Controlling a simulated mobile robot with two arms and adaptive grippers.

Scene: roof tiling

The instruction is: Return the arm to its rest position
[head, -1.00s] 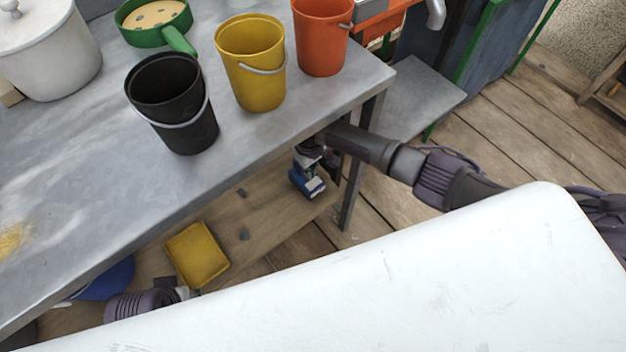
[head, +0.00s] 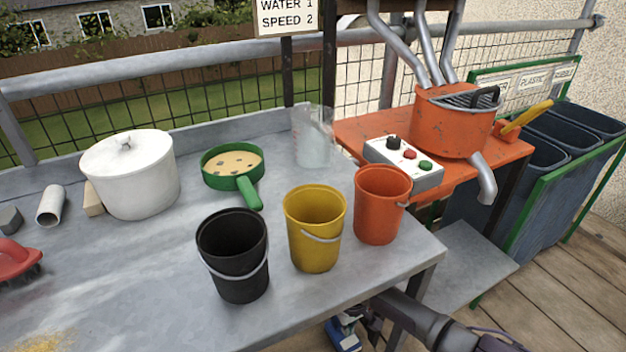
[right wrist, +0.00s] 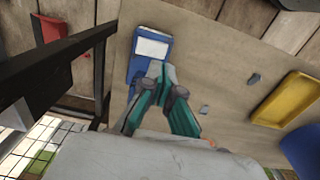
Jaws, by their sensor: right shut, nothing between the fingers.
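My right arm (head: 425,322) comes in at the bottom right of the head view and reaches under the corner of the grey table (head: 330,305). My right gripper (head: 368,326) is at the lower edge, partly hidden by the tabletop. In the right wrist view its teal-edged fingers (right wrist: 160,98) are closed with nothing between them. A blue object with a white panel (right wrist: 150,62) lies on the board below, just beyond the fingertips; whether they touch is unclear. My left gripper is not in view.
Black (head: 233,262), yellow (head: 312,245) and orange (head: 380,210) buckets stand near the table's front edge. The table leg (right wrist: 65,65) is close beside my right gripper. A yellow tray (right wrist: 288,100) lies on the lower board. An orange mixer (head: 450,120) stands behind.

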